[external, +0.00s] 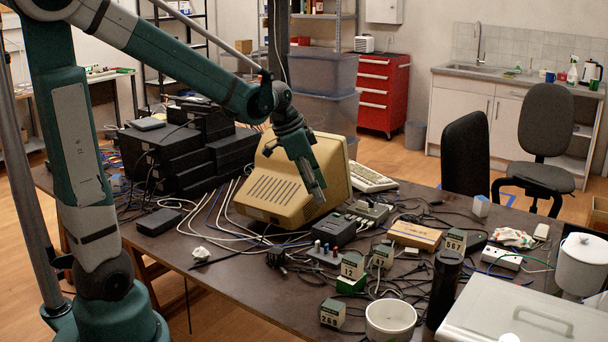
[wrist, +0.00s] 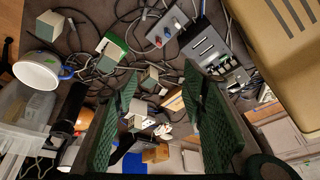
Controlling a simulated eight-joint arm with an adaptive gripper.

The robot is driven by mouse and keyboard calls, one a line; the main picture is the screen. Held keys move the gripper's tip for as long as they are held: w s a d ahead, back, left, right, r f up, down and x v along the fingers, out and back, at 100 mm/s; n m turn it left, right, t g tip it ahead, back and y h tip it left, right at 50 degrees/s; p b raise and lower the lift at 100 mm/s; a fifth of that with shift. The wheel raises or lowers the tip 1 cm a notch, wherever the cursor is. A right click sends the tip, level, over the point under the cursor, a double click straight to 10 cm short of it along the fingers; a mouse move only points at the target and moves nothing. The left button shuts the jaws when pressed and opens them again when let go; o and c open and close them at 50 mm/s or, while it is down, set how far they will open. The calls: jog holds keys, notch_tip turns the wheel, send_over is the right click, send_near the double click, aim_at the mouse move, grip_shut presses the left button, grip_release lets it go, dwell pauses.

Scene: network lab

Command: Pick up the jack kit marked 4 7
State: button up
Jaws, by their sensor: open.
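Several small grey-beige jack kits with dark tops stand among cables on the dark table. One kit (external: 332,314) reads 269, one (external: 352,267) on a green block reads 12, and one (external: 454,241) reads 567. Another kit (external: 382,256) stands just behind the 12 kit; its marking is too small to read, so I cannot tell which is 4 7. My gripper (external: 318,196) is above the table, in front of the beige monitor, apart from the kits. In the wrist view its green fingers (wrist: 160,105) are spread and empty, with pale kits beyond them.
The beige monitor (external: 292,180) stands close behind my gripper. Grey switch boxes (external: 367,212), a black cylinder (external: 444,288), a white bowl (external: 390,321) and a grey case (external: 530,312) surround the kits. Loose cables cover much of the table. The front left is mostly clear.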

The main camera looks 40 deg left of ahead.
jog(key=w+d+f+m+g+h+p, duration=0.1)
jog(key=w+d+f+m+g+p, duration=0.1)
jog(key=w+d+f+m, duration=0.4)
jog(key=m+g+p, duration=0.1)
jog(key=m+p, duration=0.1)
send_near(384, 249)
notch_tip(384, 249, down, 2)
jog(key=shift+w+d+f+h, duration=0.15)
jog(key=shift+w+d+h, duration=0.1)
jog(key=shift+h, duration=0.15)
jog(key=shift+f, duration=0.15)
jog(key=shift+b+x, duration=0.4)
jog(key=shift+x, duration=0.75)
jog(key=shift+b+x, duration=0.8)
jog(key=shift+x, duration=1.85)
jog(key=shift+s+a, duration=0.1)
jog(key=c, duration=1)
